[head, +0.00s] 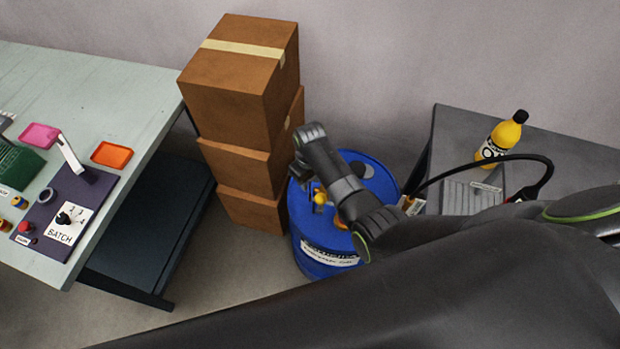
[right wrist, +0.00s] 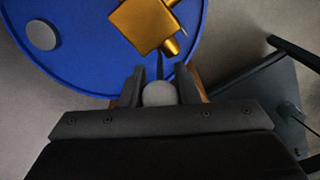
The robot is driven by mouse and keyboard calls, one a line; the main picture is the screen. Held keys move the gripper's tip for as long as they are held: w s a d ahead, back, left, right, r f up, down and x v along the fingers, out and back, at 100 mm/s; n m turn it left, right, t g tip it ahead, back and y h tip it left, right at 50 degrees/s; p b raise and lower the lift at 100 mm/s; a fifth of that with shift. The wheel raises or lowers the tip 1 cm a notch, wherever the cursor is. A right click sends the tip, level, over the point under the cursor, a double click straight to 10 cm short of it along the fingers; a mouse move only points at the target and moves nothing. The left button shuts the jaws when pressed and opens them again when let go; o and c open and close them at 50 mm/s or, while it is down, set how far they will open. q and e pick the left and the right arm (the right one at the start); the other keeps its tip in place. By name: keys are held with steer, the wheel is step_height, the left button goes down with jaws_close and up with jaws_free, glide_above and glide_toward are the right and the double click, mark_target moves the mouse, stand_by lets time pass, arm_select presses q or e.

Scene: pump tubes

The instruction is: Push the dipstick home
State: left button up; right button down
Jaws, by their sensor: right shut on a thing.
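My right arm comes in from the right in the head view and reaches over the blue drum (head: 378,180). My right gripper (right wrist: 160,82) is shut on a pale grey round knob (right wrist: 160,94), which I take to be the dipstick's top. A thin dark rod (right wrist: 159,66) shows beyond the knob, towards a yellow fitting (right wrist: 143,25) on the drum lid; how deep it sits I cannot tell. In the head view my wrist hides the knob, while yellow fittings (head: 320,196) show beside my arm. My left gripper is not in view.
Stacked cardboard boxes (head: 236,90) stand left of the drum. A dark grey table (head: 460,125) at right holds a yellow bottle (head: 503,137) and a black hose (head: 500,158). A pale table (head: 110,95) at far left holds a purple control mat (head: 95,190) and small trays.

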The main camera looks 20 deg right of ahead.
mark_target(310, 191)
steer(key=shift+f+b, duration=2.1)
steer(key=shift+f, duration=1.4)
steer(key=c, duration=1.1)
jaws_free()
steer(key=shift+c, duration=0.2)
steer(key=shift+r, duration=0.15)
step_height(310, 191, up, 16)
steer(key=shift+r+p, duration=0.1)
steer(key=shift+p, duration=0.9)
steer(key=shift+r, duration=0.5)
